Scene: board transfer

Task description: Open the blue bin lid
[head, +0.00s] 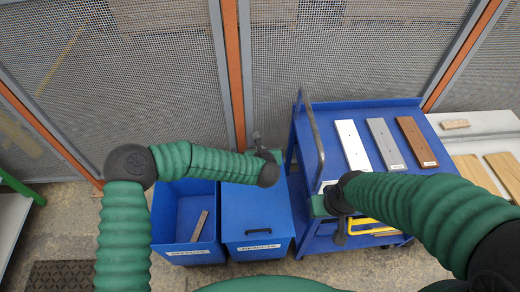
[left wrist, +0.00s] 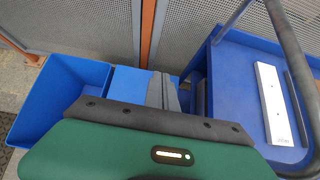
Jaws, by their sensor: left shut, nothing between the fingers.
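The blue bin with the lid stands on the floor in the head view. Its flat blue lid (head: 255,208) covers the top, with a dark handle (head: 258,231) near the front edge and a white label below. The lid looks closed; my left arm hides its back part. My left gripper (head: 258,140) is shut and empty, beyond the lid's far edge and pointing toward the mesh fence. Its fingers also show in the left wrist view (left wrist: 163,92), in front of the blue surface. My right gripper (head: 341,232) hangs beside the cart, pointing down; its opening is unclear.
An open blue bin (head: 170,225) with a board (head: 199,226) inside stands left of the lidded one. A blue cart (head: 375,106) on the right carries white, grey and brown boards and has a metal handle rail (head: 312,125). A mesh fence (head: 130,75) closes off the back.

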